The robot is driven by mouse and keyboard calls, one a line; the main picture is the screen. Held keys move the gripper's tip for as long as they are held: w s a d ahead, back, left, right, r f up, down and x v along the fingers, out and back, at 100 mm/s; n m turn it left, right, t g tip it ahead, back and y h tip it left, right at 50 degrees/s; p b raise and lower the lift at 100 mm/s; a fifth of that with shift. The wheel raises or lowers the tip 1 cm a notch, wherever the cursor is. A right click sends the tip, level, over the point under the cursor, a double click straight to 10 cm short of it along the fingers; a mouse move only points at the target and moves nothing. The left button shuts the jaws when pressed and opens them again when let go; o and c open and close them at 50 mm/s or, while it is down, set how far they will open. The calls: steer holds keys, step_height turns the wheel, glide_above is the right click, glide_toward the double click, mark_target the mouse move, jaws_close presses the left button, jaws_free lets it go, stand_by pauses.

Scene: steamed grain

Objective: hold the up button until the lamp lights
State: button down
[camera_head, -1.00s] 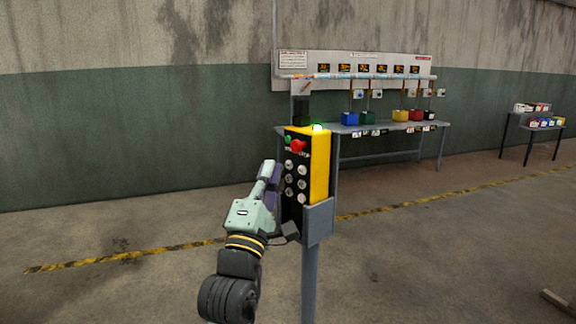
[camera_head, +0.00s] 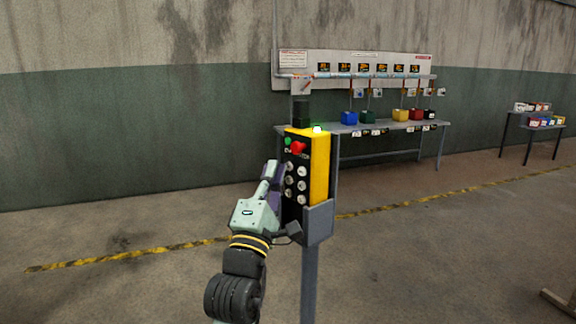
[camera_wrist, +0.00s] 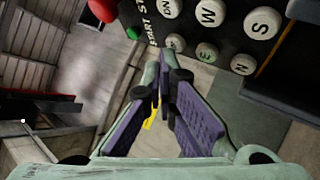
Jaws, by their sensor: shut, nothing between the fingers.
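The yellow control box (camera_head: 320,170) has a black front with a red stop button (camera_head: 298,147), a green button (camera_head: 288,141) and two columns of white buttons. In the wrist view the fingertips are just below a white button (camera_wrist: 173,42) beside the one marked DN (camera_wrist: 170,8). Its marking is unreadable, and I cannot tell whether the tips touch it. In the head view the tips are at the panel's left edge.
The box stands on a grey post (camera_head: 309,280).

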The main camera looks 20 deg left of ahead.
steer(key=shift+w+d+p, duration=0.3)
steer(key=shift+w, duration=0.15)
stand_by(2.1)
steer(key=shift+s+a, duration=0.1)
stand_by(1.8)
steer(key=shift+s+a, duration=0.45)
steer(key=shift+s, duration=0.2)
steer(key=shift+s+a+b, duration=0.4)
steer(key=shift+s+a, duration=0.3)
steer(key=shift+s, duration=0.35)
steer(key=shift+s+a+b, duration=0.35)
steer(key=shift+s+a, duration=0.35)
steer(key=shift+s, duration=0.35)
